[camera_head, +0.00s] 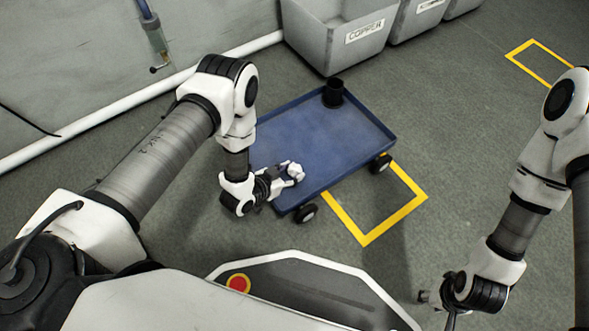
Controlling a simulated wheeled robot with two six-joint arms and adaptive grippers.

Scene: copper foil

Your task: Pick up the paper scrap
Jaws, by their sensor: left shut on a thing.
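The paper scrap (296,170) is a small white crumpled piece over the near left part of the blue cart. My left gripper (289,178) reaches over the cart's near left edge and is shut on the scrap. Its fingers hide part of the scrap, and I cannot tell whether the scrap touches the cart's surface. My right gripper (437,303) hangs low at the bottom right, away from the cart. Its fingers are too small and hidden to show whether they are open.
The blue cart (318,140) is low, rimmed and wheeled, with a black cup (333,93) at its far corner. A grey bin (337,37) labelled COPPER stands behind it, with other bins to its right. Yellow floor markings (408,212) lie beside the cart. Floor to the right is clear.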

